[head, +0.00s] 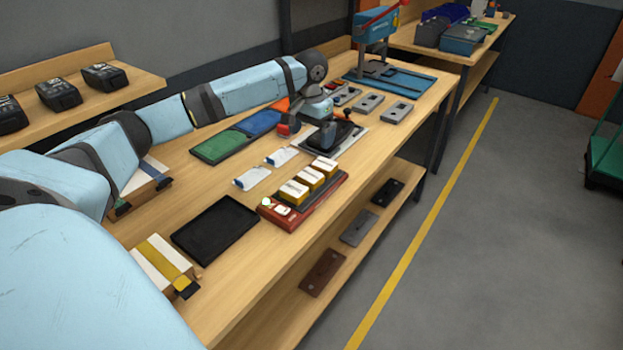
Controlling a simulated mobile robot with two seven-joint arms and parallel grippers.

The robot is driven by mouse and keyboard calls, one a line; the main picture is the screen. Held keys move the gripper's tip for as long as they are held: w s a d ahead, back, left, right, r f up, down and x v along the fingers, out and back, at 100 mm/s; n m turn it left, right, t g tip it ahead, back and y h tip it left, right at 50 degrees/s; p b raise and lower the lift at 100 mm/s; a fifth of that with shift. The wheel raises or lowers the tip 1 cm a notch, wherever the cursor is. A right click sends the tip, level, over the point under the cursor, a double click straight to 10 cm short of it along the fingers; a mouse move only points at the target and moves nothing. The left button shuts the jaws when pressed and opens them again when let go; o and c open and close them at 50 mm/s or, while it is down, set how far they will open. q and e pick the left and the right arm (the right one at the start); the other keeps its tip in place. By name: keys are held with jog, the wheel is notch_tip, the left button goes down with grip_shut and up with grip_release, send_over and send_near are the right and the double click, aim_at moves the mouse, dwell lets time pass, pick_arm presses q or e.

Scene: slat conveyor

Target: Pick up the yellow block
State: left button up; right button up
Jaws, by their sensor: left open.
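Three yellow blocks with pale tops sit in a row on the red slat conveyor (318,213): a near one (293,192), a middle one (310,178) and a far one (325,166). I cannot tell which one the task means. My left arm reaches across the table from the left. My left gripper (303,118) is open, beyond the conveyor and apart from the blocks, over the area by a dark device on a grey plate. Its fingertips are small and partly blend with that device. My right gripper is not in view.
A black tray (215,228) lies left of the conveyor. A white box with a yellow band (165,262) stands at the near left. Green (217,147) and blue (258,122) trays lie behind. A blue press (374,38) stands at the far end. Bare wood surrounds the tray.

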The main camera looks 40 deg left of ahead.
aim_at(312, 174)
pick_arm(q)
notch_tip(312, 174, down, 14)
jog(key=shift+d+r, duration=0.1)
jog(key=c, duration=1)
jog(key=shift+r, duration=0.1)
notch_tip(312, 174, up, 20)
jog(key=shift+f, duration=0.1)
dwell(0.5)
